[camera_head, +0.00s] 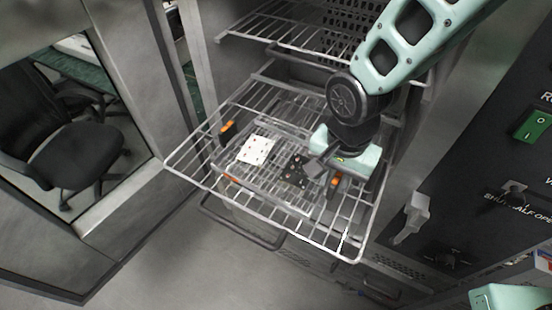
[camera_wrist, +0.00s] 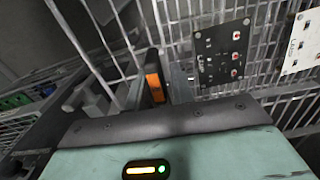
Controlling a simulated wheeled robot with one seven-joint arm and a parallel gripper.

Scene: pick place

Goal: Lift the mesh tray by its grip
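The mesh tray (camera_head: 228,164) is a shallow wire tray with an orange-and-black grip at each side. It lies on the pulled-out wire rack. The left grip (camera_head: 227,128) is clear of my arm. My gripper (camera_head: 322,178) is low over the tray's right side, at the right grip (camera_head: 335,183). In the wrist view the right grip (camera_wrist: 154,85) shows between my fingers, closer to the right one. The fingers look apart, with a gap to the grip's left. Contact is hard to judge.
A white card (camera_head: 256,150) and a dark circuit board (camera_head: 293,172) lie in the tray. The wire rack (camera_head: 190,173) extends from an open metal chamber, with another rack (camera_head: 275,32) above. A control panel (camera_head: 480,190) stands at the right. An open door (camera_head: 165,80) is at the left.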

